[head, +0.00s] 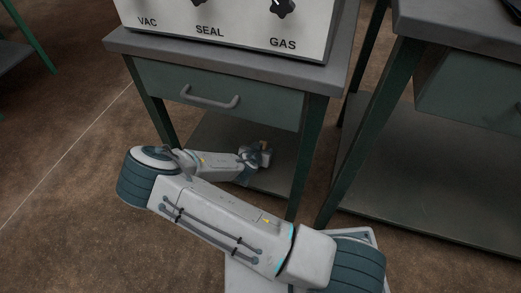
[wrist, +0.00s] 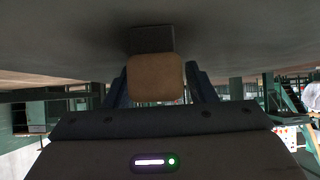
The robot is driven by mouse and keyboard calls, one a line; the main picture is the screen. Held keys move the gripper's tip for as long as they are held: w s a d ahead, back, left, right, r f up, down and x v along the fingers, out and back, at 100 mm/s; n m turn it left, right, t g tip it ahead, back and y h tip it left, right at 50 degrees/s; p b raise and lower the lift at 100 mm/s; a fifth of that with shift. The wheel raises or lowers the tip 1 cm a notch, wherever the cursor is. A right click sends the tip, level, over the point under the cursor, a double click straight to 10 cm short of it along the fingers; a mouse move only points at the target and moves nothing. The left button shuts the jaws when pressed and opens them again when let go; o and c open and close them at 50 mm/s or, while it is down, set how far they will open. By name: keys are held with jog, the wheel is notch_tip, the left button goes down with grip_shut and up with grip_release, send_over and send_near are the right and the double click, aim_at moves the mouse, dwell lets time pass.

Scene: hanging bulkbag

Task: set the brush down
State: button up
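The brush shows in the wrist view as a tan block (wrist: 156,78) with a dark part (wrist: 152,40) that meets a grey surface. In the head view only a small bit of it (head: 265,146) shows at the end of my arm. My gripper (head: 258,156) is low under the drawer, over the lower shelf (head: 208,136) of the green table. The far side of the brush is hidden.
A drawer with a grey handle (head: 210,97) hangs above my forearm. Green table legs (head: 309,155) stand close on both sides. A control box (head: 235,25) marked VAC, SEAL and GAS is on the tabletop. A second table (head: 455,60) stands at the right.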

jog(key=shift+r, duration=0.2)
jog(key=p+v, duration=0.5)
jog(key=v, duration=0.7)
dwell(0.9)
